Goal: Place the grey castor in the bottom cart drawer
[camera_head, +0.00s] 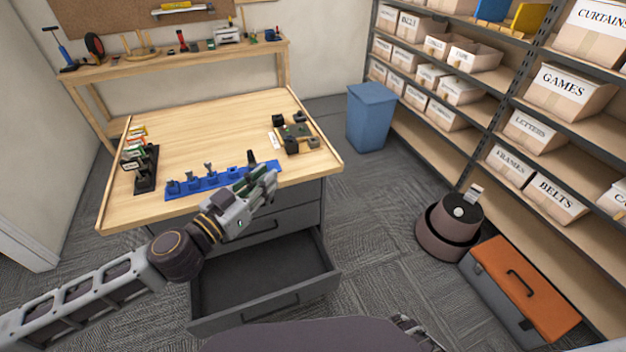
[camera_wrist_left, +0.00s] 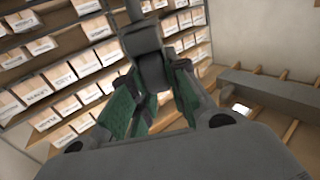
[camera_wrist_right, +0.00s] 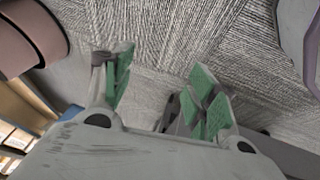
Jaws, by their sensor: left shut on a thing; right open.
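My left gripper (camera_head: 266,184) is over the front right of the wooden workbench (camera_head: 215,120), by the right end of a blue rack (camera_head: 205,183). It is shut on a dark grey piece, which looks like the grey castor (camera_wrist_left: 148,62), between green pads in the left wrist view. In the head view the gripper partly hides this piece. Several other grey-blue pieces stand in the rack. The bottom cart drawer (camera_head: 262,292) is pulled out below the bench, and its visible inside is empty. My right gripper (camera_wrist_right: 160,88) is open and empty above the carpet.
A black holder (camera_head: 146,170) with colored items stands at the bench's left, and a dark tray of parts (camera_head: 296,139) at its right. A blue bin (camera_head: 371,116), a round brown machine (camera_head: 450,226) and an orange-lidded toolbox (camera_head: 520,290) stand right. Carpet between drawer and machine is clear.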

